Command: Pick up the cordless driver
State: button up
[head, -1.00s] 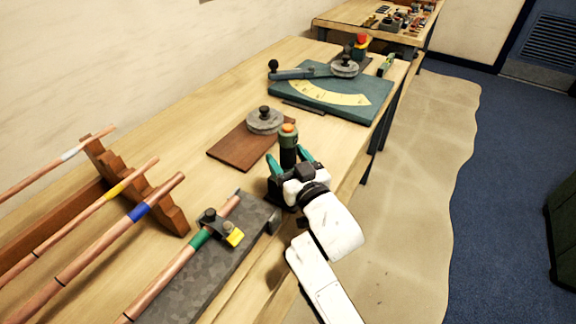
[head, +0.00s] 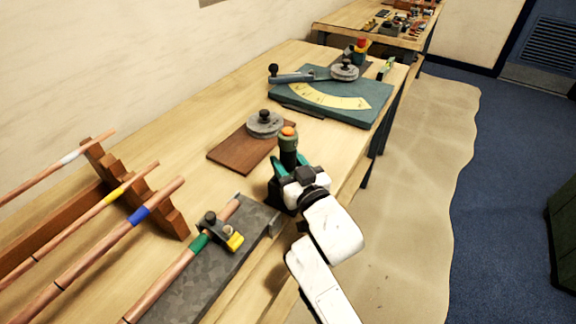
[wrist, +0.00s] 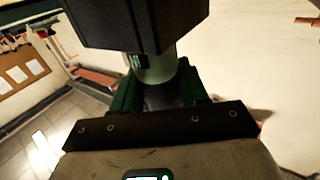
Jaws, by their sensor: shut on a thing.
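The cordless driver (head: 288,146) stands upright on the workbench, a dark green body with an orange top. My gripper (head: 290,164) is at its near side, with its teal fingers shut on the driver's body. In the wrist view the driver's grey-green grip (wrist: 158,70) sits between the dark green fingers, under a large dark block. The driver's lower part is hidden behind my gripper in the head view.
A grey metal block (head: 215,262) with a clamped copper pipe lies to the left. A brown board (head: 236,154) with a round grey weight (head: 265,123) is behind. A teal plate (head: 345,108) with a yellow scale lies farther back. Stepped wooden rack (head: 165,208) holds pipes.

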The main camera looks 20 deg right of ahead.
aim_at(288, 130)
notch_tip(288, 130, up, 10)
jog(key=shift+r+p, duration=0.1)
jog(key=shift+p, duration=0.2)
notch_tip(288, 130, up, 9)
jog(key=p, duration=0.7)
jog(key=shift+p, duration=0.3)
